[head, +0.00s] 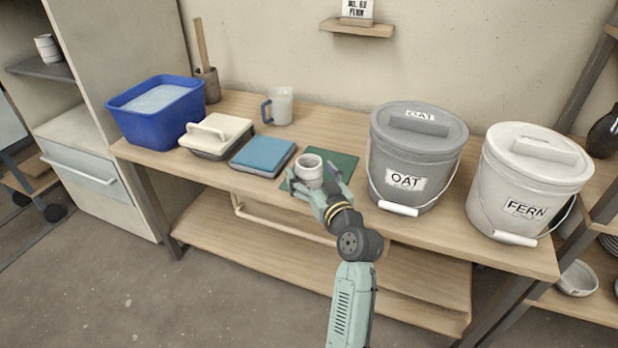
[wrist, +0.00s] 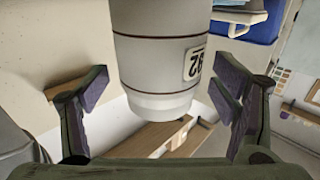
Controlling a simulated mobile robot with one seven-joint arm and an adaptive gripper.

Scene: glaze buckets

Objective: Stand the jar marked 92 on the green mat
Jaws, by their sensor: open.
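A small pale jar (head: 309,168) stands upright at the left part of the green mat (head: 345,163) in the head view. In the wrist view the jar (wrist: 160,60) appears upside down, with a label (wrist: 194,64) reading 92 on its side. My gripper (head: 316,184) is at the jar from the front, one finger on each side. In the wrist view the gripper (wrist: 160,98) is open, with gaps between the fingers and the jar. The fingers hide part of the jar's base and the mat's front, so its exact contact with the mat is hard to see.
A blue-lidded box (head: 263,154) lies close left of the mat. A cream-lidded box (head: 215,135), a blue tub (head: 155,125) and a mug (head: 280,106) stand farther left and behind. The OAT bucket (head: 412,155) is close right, the FERN bucket (head: 525,185) beyond it.

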